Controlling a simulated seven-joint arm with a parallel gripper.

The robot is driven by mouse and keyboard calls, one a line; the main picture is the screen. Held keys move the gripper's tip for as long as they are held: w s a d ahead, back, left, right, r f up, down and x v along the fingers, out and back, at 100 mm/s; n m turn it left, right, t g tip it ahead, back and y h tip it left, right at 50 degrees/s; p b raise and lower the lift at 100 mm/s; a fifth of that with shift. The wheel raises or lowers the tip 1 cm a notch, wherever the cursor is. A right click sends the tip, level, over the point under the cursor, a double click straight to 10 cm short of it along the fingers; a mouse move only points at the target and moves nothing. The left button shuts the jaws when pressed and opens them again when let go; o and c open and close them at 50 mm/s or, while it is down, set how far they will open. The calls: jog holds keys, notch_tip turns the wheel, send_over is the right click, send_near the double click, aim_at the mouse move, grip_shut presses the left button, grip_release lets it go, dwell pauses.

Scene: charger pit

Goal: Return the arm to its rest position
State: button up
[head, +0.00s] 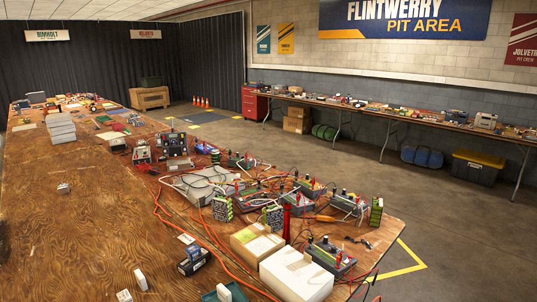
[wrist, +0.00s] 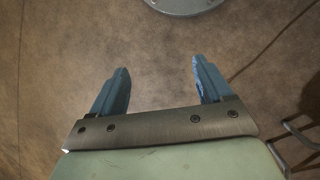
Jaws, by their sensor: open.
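My gripper (wrist: 160,78) shows in the wrist view with its two blue fingers spread apart. Nothing is between the fingers. Below them is brown, mottled floor (wrist: 160,100), out of focus. The arm and gripper do not show in the head view.
A long wooden table (head: 95,210) crosses the head view, crowded with chargers, boxes and red cables on its right side; its left part is mostly bare. A second table (head: 400,107) lines the back wall. A round metal base (wrist: 185,5) and a thin cable (wrist: 275,40) lie near the gripper.

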jog(key=s+a+f+n+g+y, duration=0.1)
jog(key=s+a+f+g, duration=0.1)
jog(key=s+a+f, duration=0.3)
jog(key=s+a, duration=0.3)
jog(key=s, duration=0.4)
